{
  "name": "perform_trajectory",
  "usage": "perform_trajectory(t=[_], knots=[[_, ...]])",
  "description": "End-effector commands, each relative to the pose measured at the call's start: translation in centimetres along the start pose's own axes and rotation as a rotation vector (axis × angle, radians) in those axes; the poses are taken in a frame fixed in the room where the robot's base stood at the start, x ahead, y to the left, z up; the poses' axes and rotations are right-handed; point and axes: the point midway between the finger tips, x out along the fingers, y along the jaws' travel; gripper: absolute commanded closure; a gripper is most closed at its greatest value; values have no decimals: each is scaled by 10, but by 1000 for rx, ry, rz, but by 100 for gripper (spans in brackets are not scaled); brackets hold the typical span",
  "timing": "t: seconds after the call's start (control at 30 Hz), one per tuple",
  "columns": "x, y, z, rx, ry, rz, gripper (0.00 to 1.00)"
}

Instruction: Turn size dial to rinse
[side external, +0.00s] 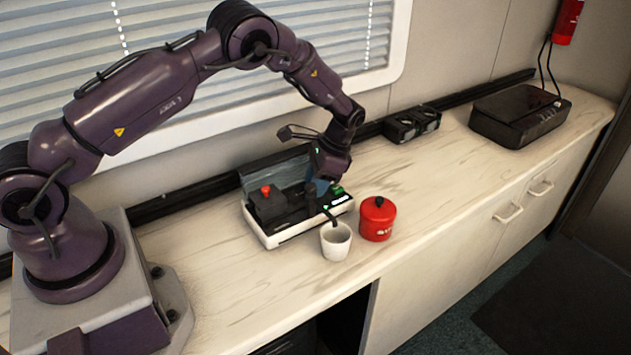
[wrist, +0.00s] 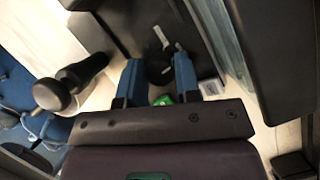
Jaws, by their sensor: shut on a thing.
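A small machine with a white base (side external: 290,236) stands on the counter, a dark body, a red knob (side external: 266,190) and a green part (side external: 337,190) on top. In the wrist view, a round black dial (wrist: 160,70) with a pale pointer mark lies between the two blue fingers of my gripper (wrist: 158,80). My gripper is shut on the dial. In the side view my gripper (side external: 319,187) is down at the machine's right part and hides the dial. The dial's markings cannot be read. A green switch (wrist: 163,98) shows just below the dial.
A white cup (side external: 336,242) stands in front of the machine, under a dark spout. A red lidded canister (side external: 378,220) stands close on the right. Black twin units (side external: 412,124) and a black box (side external: 520,112) stand farther back. The counter's right front is clear.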

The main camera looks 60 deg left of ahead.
Motion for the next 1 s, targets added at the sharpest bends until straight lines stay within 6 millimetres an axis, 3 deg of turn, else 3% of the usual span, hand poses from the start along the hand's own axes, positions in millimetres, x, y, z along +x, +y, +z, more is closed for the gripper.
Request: perform_trajectory(t=[0.6,1.0], knots=[[-1,-2,0,-347,4,143,93],[-2,-2,0,-412,5,169,93]])
